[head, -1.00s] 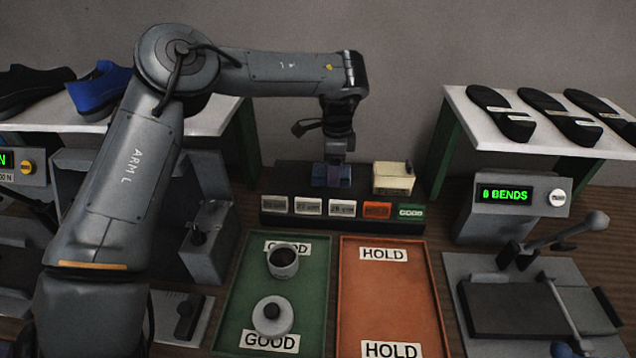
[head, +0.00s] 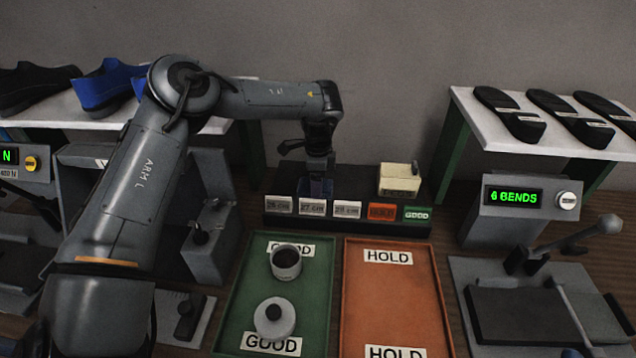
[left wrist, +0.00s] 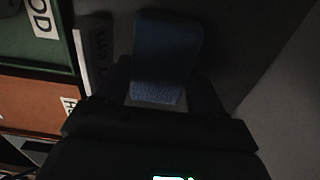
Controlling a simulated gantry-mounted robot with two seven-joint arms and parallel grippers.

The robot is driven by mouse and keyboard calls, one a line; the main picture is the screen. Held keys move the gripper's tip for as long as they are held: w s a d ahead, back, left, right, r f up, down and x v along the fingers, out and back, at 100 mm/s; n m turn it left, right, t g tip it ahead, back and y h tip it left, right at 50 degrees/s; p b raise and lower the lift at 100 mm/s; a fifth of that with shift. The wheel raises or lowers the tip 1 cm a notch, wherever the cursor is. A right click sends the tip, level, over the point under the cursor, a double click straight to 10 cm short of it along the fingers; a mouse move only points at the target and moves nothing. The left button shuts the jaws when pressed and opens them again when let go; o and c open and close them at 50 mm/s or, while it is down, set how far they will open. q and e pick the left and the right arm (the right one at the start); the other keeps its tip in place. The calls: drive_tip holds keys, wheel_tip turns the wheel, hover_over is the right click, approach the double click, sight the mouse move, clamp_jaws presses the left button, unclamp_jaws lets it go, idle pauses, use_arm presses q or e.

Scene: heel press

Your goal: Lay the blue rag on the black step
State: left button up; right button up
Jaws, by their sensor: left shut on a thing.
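The blue rag (head: 314,187) is a dark blue piece in my left gripper (head: 318,176), at the black step. It also shows in the left wrist view (left wrist: 167,58) between the fingers. My left gripper points down and is shut on the rag, over the left part of the step. The black step (head: 345,213) is a long dark block behind the trays, with labels along its front. Whether the rag touches the step's top I cannot tell. My right gripper is not in view.
A cream block (head: 399,179) stands on the step's right part. The green tray (head: 312,320) in front holds two round pieces; the orange tray (head: 392,305) is bare but for labels. A lever device (head: 540,305) is at the right, shoe shelves at both sides.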

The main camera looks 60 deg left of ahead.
use_arm(q)
drive_tip(key=shift+f, duration=0.1)
drive_tip(key=o, duration=1)
drive_tip(key=shift+r, duration=0.3)
drive_tip(key=shift+r+p, duration=1.2)
drive_tip(key=shift+r, duration=4.7)
